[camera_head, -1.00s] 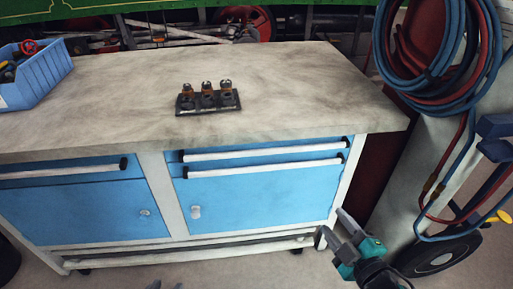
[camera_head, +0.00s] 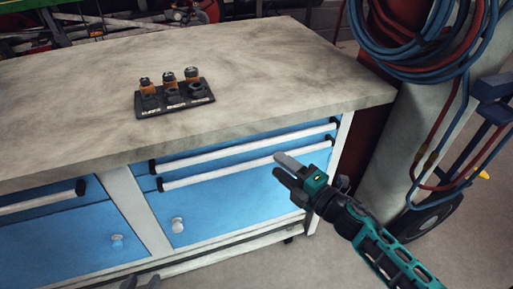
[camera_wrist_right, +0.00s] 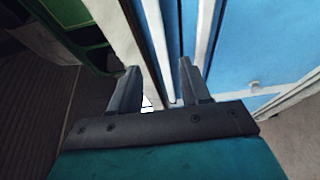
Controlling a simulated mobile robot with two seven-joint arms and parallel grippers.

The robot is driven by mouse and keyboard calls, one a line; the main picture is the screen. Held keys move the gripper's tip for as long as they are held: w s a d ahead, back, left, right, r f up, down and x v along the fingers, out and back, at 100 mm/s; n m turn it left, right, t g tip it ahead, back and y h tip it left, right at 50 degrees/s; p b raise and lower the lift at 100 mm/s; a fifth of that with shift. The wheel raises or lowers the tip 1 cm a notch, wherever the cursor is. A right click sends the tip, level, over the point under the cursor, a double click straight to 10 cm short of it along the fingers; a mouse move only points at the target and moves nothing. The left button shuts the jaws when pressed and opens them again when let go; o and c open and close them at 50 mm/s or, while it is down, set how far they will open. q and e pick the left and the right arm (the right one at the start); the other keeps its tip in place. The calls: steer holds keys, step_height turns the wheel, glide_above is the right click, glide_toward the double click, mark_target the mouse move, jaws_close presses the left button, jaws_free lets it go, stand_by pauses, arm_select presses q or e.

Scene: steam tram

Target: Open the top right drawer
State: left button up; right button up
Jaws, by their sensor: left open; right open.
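The top right drawer (camera_head: 190,158) is a shallow blue front just under the worktop, with a long white handle (camera_head: 245,147) with black ends; it looks shut. It also shows in the right wrist view as a white bar (camera_wrist_right: 158,45) beyond and between the fingertips. My right gripper (camera_head: 283,168) is open and empty, in front of the cabinet's right side. My left gripper (camera_head: 140,283) is open at the bottom edge, mostly cut off.
The pale worktop (camera_head: 260,75) overhangs the drawers and carries a black holder (camera_head: 174,107) with three fittings. A blue door with a knob (camera_head: 177,225) is below. Blue and red hoses (camera_head: 430,60) hang at the right beside a trolley wheel (camera_head: 430,215).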

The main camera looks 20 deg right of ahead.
mark_target(256, 147)
steer(key=x, duration=0.9)
jaws_close()
stand_by(0.5)
